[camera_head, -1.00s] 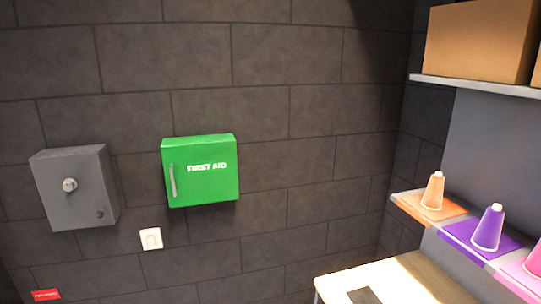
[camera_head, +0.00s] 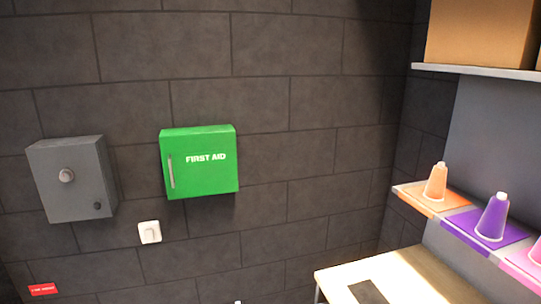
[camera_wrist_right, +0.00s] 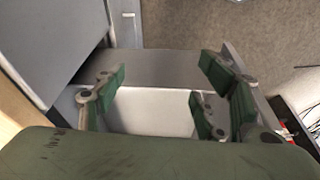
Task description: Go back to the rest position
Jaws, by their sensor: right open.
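My right gripper (camera_wrist_right: 155,100) shows in the right wrist view with its green-padded fingers spread apart. Nothing is between them. Behind the fingers is a pale grey surface with a darker grey edge. My left gripper is in neither view. In the head view only a tiny pale tip shows at the bottom edge, and I cannot tell what it is.
A grey box (camera_head: 72,180), a green first aid box (camera_head: 200,162) and a white switch (camera_head: 149,232) are on the dark wall. A table (camera_head: 400,278) stands at lower right, below a shelf (camera_head: 470,225) with coloured cones.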

